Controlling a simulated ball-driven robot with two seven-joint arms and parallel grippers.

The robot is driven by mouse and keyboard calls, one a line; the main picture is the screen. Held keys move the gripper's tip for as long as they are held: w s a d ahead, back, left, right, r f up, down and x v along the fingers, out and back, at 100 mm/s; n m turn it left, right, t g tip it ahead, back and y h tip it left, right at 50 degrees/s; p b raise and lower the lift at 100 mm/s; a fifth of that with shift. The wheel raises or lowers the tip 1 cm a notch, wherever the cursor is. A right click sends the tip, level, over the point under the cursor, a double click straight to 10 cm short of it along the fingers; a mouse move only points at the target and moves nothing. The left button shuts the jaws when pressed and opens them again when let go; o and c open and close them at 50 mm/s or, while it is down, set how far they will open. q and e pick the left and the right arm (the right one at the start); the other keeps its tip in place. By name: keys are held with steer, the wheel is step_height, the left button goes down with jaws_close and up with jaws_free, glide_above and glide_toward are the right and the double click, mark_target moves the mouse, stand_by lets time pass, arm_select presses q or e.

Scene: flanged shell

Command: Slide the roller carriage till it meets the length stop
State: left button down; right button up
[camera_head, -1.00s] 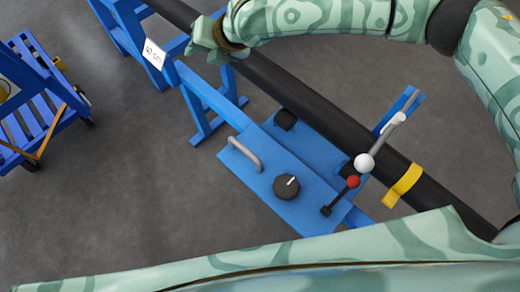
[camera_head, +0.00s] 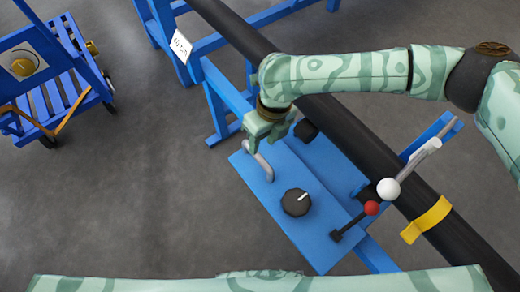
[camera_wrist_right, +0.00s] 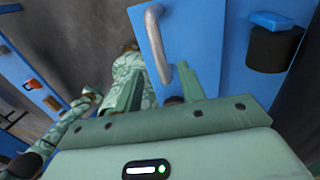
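The roller carriage (camera_head: 322,232) is a blue plate on the blue stand, beside the long black pipe (camera_head: 375,155). It carries a grey bar handle (camera_head: 263,163), a black knob with a white mark (camera_head: 296,202), a red-tipped lever (camera_head: 371,208) and black rollers (camera_head: 305,130). My right gripper (camera_head: 268,135) is at the handle's far end. In the right wrist view its fingers (camera_wrist_right: 162,90) are apart, with the handle (camera_wrist_right: 160,45) showing between and beyond them; I cannot tell whether they touch it. I cannot identify the length stop for certain.
A white label (camera_head: 181,47) with small lettering stands on the blue rail beyond the carriage. A yellow band (camera_head: 428,220) is on the pipe at the right, by a white-knobbed lever (camera_head: 388,189). A blue slatted cart (camera_head: 55,100) stands left. Bare floor lies between.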

mark_target(261, 157)
steer(key=f, duration=0.1)
steer(key=f+b, duration=0.1)
steer(key=f, duration=0.3)
steer(key=shift+s+a, duration=0.25)
steer(key=shift+a, duration=0.15)
arm_select(q)
steer(key=shift+w+a+f+m, duration=0.3)
steer(key=shift+a+f, duration=0.3)
steer(key=shift+f, duration=0.05)
arm_select(e)
jaws_close()
steer(key=shift+s+r, duration=0.1)
steer(key=shift+s, duration=0.1)
steer(key=shift+d, duration=0.1)
jaws_free()
steer(key=shift+s, duration=0.1)
arm_select(q)
steer(key=shift+s+d+r, duration=0.15)
steer(key=shift+d+r, duration=0.1)
